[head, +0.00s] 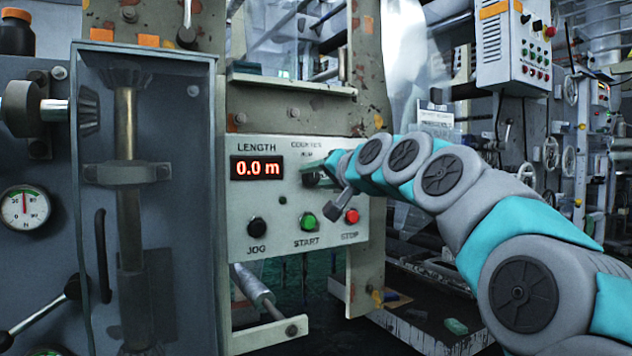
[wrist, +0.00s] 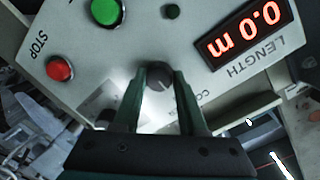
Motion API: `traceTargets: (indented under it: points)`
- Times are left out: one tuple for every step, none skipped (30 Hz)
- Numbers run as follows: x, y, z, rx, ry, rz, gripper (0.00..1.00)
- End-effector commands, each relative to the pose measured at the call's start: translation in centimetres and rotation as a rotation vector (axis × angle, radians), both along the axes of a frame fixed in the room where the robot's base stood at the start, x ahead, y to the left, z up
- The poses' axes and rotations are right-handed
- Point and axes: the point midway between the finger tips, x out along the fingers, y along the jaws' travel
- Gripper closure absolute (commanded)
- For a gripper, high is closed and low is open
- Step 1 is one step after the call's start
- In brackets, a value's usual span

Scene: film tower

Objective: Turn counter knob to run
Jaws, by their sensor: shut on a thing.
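The counter panel (head: 270,200) is a light grey plate with a red LENGTH display (head: 257,168) reading 0.0 m. The black counter knob (wrist: 159,76) sits between my gripper's two fingers in the wrist view, and they are shut on it. In the head view my gripper (head: 316,176) is at the knob under the COUNTER label, and the fingers and arm hide most of the knob and its markings. I cannot tell which position the knob points to. The wrist view is rotated, with the display (wrist: 249,33) at its upper right.
Below the knob are the black JOG button (head: 257,227), green START button (head: 309,222) and red STOP button (head: 351,216). A glass-fronted housing (head: 214,130) stands to the left of the panel. A wall control box (head: 512,45) hangs at upper right.

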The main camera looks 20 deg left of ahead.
Motion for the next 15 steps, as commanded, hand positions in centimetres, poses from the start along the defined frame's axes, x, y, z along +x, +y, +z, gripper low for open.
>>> traceTargets:
  points:
    - [0.00,0.00,-0.13,-0.005,-0.002,0.000,1.00]
    - [0.01,0.01,-0.13,-0.006,-0.004,0.000,1.00]
    - [0.01,0.02,-0.12,-0.007,-0.005,0.000,1.00]
    - [0.01,0.01,-0.10,-0.007,-0.005,0.000,1.00]
    - [0.01,0.02,-0.11,-0.008,-0.006,0.000,1.00]
    - [0.01,0.02,-0.11,-0.008,-0.006,0.000,1.00]
    - [0.01,0.02,-0.09,-0.008,-0.006,0.000,1.00]
    - [0.01,0.02,-0.09,-0.008,-0.006,0.000,1.00]
    - [0.01,0.01,-0.10,-0.008,-0.006,0.000,1.00]
    - [0.01,0.01,-0.10,-0.008,-0.006,0.000,1.00]
    - [0.01,0.02,-0.09,-0.008,-0.006,0.000,1.00]
    - [0.01,0.02,-0.09,-0.008,-0.006,0.000,1.00]
    - [0.01,0.02,-0.09,-0.008,-0.006,0.000,1.00]
    - [0.02,0.02,-0.10,-0.008,-0.006,0.000,0.56]
    - [0.02,0.02,-0.10,-0.008,-0.006,0.000,0.52]
